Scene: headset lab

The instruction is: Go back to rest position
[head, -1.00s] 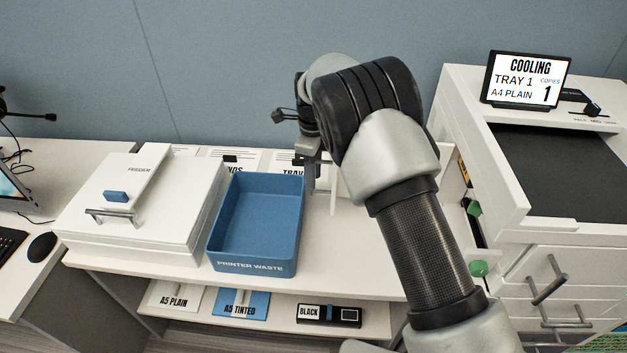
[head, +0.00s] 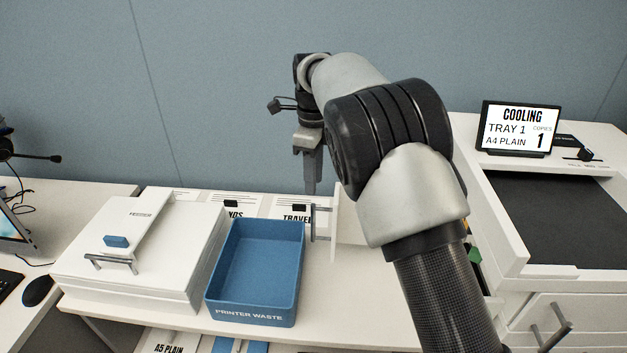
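My gripper (head: 311,188) hangs pointing down over the back of the white bench, behind and right of the blue bin. Its fingers look close together, but I see them side-on and cannot tell whether they are open or shut. No held object shows. My arm crosses the right half of the head view and hides part of the bench and the white unit behind it.
A blue PRINTER WASTE bin (head: 252,314) and a white lidded box (head: 136,282) stand on the bench (head: 338,330). Paper sheets (head: 284,208) lie behind them. A white printer (head: 545,270) with a COOLING screen (head: 519,128) stands right. The space above the bin is clear.

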